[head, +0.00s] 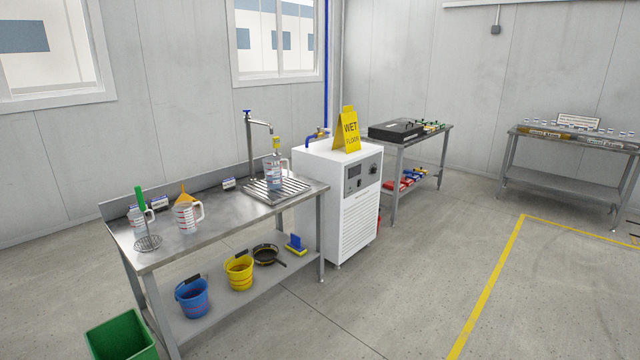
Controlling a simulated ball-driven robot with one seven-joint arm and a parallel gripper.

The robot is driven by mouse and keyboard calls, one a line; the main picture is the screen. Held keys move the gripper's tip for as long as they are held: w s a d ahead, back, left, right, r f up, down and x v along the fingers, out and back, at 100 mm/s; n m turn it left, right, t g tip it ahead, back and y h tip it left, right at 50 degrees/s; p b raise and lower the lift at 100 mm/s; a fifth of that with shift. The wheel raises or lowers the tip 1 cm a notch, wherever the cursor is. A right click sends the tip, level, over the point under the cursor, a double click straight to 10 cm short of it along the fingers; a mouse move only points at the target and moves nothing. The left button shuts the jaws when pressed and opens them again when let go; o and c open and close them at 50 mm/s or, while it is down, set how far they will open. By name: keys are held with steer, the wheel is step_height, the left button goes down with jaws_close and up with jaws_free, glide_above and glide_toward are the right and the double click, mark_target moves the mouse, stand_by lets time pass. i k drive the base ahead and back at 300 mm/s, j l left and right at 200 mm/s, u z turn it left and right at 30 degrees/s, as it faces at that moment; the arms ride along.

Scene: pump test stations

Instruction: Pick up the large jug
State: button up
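Three clear measuring jugs with handles show on the steel bench (240,228). One jug with red markings (187,218) stands near the left-middle of the bench, with an orange funnel (183,195) at its top. Another jug (139,219) stands at the left end, partly hidden by a green-handled tool (140,199). The third jug (273,177) stands under the tap on the drain grid, its handle to the right, with a yellow item (277,144) above it. I cannot tell surely which is the large jug. My gripper is not in view.
A round wire rack (148,243) lies at the bench's left front. The lower shelf holds a blue bucket (194,298), a yellow bucket (239,272) and a pan (265,254). A green bin (121,338) and white cabinet (337,210) flank the bench. Floor in front is clear.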

mark_target(272, 165)
steer(key=i, duration=1.8)
steer(key=i+u, duration=0.1)
steer(key=i, duration=0.75)
steer(key=i+l, duration=0.15)
steer(key=i, duration=0.75)
steer(key=i+l+u, duration=0.1)
steer(key=i, duration=0.8)
steer(key=i+l+u, duration=0.1)
steer(key=i+u, duration=0.2)
